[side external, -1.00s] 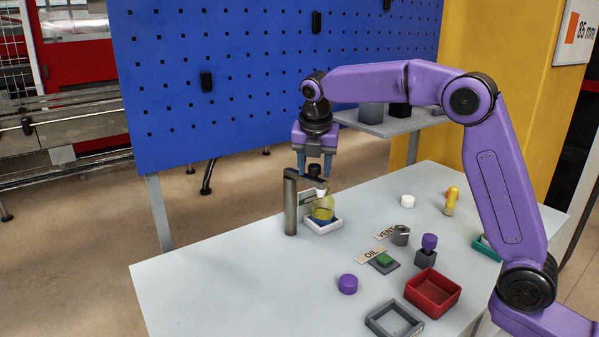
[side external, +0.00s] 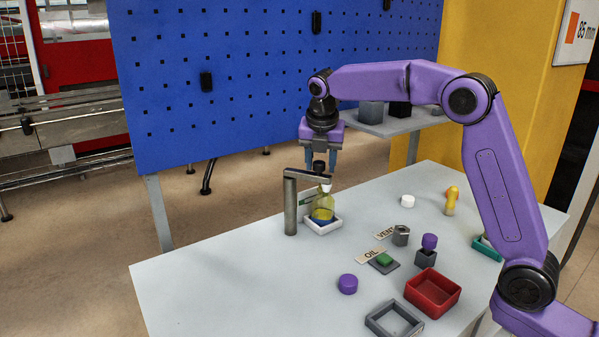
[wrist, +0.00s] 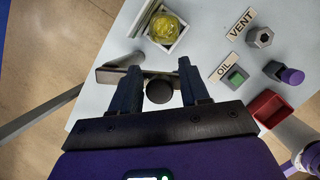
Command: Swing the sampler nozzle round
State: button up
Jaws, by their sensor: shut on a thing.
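The sampler nozzle is a grey swing arm (side external: 308,173) on an upright grey post (side external: 290,205), with a black knob (side external: 319,167) on top and a white tip (side external: 326,187) hanging at its outer end. The tip shows at the mouth of a yellow flask (side external: 323,208), which stands in a white tray (side external: 336,226). My gripper (side external: 320,160) points down at the knob, its two fingers either side. In the wrist view the knob (wrist: 159,92) lies between my fingers (wrist: 160,75); the contact itself is hard to see. The arm's outer end is partly hidden there.
OIL (side external: 370,255) and VENT (side external: 385,233) labels, a green button (side external: 383,259), a hex knob (side external: 400,235), a red bin (side external: 433,291) and a grey tray (side external: 394,319) lie to the right. A blue pegboard (side external: 230,80) stands behind. The table's left front is clear.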

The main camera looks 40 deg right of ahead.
jog(key=shift+s+d+f+g, duration=0.1)
jog(key=shift+d+f+g, duration=0.3)
jog(key=shift+d+f, duration=0.55)
jog(key=shift+c, duration=0.3)
jog(key=shift+w+d, duration=0.45)
jog(key=shift+c, duration=0.2)
jog(key=shift+w+d, duration=0.15)
jog(key=shift+o, duration=0.7)
jog(key=shift+w+d, duration=0.2)
jog(key=shift+w, duration=0.25)
grip_shut()
jog(key=shift+a+r, duration=0.1)
